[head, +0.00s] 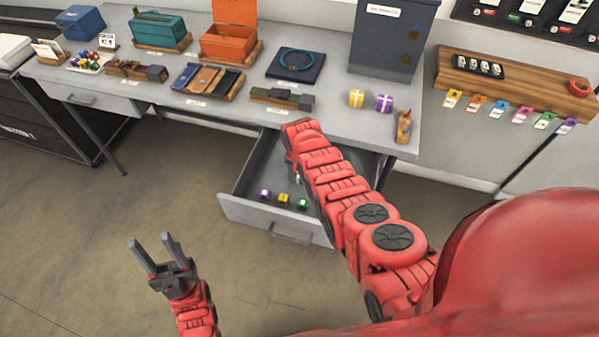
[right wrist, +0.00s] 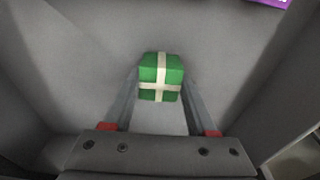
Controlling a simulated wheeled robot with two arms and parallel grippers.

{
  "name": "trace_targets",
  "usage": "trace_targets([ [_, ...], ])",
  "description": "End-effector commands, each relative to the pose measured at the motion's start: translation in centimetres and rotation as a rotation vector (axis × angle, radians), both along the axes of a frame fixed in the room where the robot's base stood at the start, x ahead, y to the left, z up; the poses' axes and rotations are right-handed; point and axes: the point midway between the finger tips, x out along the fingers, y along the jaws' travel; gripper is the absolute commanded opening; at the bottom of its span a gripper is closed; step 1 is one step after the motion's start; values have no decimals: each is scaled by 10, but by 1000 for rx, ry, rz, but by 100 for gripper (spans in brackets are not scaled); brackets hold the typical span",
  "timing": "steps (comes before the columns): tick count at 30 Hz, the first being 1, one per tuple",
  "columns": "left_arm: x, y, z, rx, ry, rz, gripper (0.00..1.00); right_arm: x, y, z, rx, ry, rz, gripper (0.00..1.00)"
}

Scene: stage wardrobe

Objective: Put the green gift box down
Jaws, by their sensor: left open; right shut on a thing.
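The green gift box (right wrist: 162,75) with a white ribbon shows in the right wrist view. My right gripper (right wrist: 160,88) is shut on it, with one finger on each side. Plain grey surfaces surround the box there; I cannot tell whether it touches one. In the head view my right arm reaches over the open drawer (head: 270,229) under the table, and its hand is mostly hidden behind the arm. My left gripper (head: 155,252) is open and empty, above the floor at the lower left.
A yellow gift box (head: 356,98) and a purple gift box (head: 384,103) stand on the grey table (head: 335,113). Small purple (head: 265,194), yellow (head: 283,198) and green (head: 302,203) items sit near the drawer's front. A grey cabinet (head: 391,40) stands at the table's back right.

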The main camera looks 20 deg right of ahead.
Motion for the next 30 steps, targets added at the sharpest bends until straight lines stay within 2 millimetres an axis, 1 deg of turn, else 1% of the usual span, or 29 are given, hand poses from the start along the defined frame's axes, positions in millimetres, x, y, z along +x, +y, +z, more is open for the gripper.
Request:
trace_targets([
  [5,0,0,0,0,0,0,50,0,0,0,-1,-1,0,4],
  [9,0,0,-5,0,0,0,50,0,0,-5,0,-1,0,4],
  [10,0,0,-5,0,0,0,50,0,0,-4,0,-1,0,59],
  [12,0,0,-3,0,0,0,50,0,0,-3,0,-1,0,72],
  [15,0,0,-3,0,0,0,50,0,0,-3,0,-1,0,88],
  [23,0,0,-3,0,0,0,50,0,0,-2,0,-1,0,88],
  [26,0,0,3,0,0,0,50,0,0,3,0,-1,0,88],
  [27,0,0,0,0,0,0,50,1,0,2,0,-2,0,88],
  [30,0,0,-1,0,0,0,50,2,1,6,0,-6,0,88],
])
